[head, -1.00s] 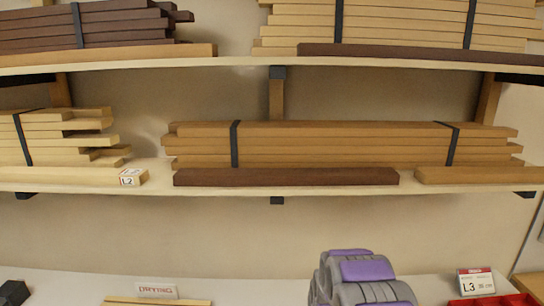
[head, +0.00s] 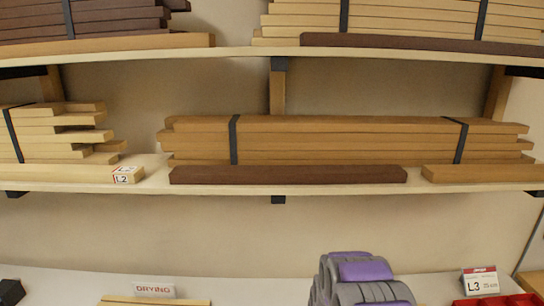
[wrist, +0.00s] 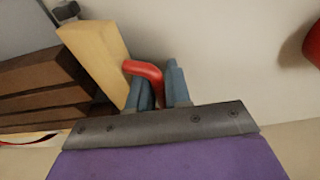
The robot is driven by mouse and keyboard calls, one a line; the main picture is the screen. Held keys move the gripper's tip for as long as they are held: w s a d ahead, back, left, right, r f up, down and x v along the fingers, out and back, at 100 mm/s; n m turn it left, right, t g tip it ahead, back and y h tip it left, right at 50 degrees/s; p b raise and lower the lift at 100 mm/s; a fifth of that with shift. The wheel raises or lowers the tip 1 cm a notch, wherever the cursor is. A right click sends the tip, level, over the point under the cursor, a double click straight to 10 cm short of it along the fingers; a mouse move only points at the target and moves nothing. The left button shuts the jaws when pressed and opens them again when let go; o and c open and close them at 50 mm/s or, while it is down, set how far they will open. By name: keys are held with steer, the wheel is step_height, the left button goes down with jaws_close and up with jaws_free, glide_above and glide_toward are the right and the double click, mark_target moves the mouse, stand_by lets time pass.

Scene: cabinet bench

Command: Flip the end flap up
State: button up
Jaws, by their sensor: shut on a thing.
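In the wrist view, my gripper (wrist: 157,76) has its two blue-grey fingers closed around a bent red piece (wrist: 143,69). The red piece runs left from between the fingers to the edge of a pale wooden block (wrist: 95,58), and it appears to touch or pass just beside the block. I cannot tell whether the red piece or the block belongs to the end flap. No end flap can be made out clearly in the head view, where my fingers do not show.
Dark brown boards (wrist: 45,95) lie left of the block, and a red object (wrist: 314,45) is at the right edge. In the head view, shelves hold strapped boards (head: 340,140). A DRYING sign (head: 154,290) and an L3 sign (head: 480,281) stand on the bench below.

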steer(key=shift+w+r, duration=0.15)
steer(key=shift+r, duration=0.6)
steer(key=shift+w+r+t, duration=0.2)
steer(key=shift+w+t, duration=0.05)
steer(key=shift+t, duration=0.05)
steer(key=shift+c, duration=0.2)
steer(key=o, duration=0.8)
steer(key=shift+a+r, duration=0.1)
steer(key=shift+a, duration=0.15)
steer(key=shift+c, duration=0.2)
steer(key=shift+d, duration=0.25)
steer(key=shift+c, duration=0.9)
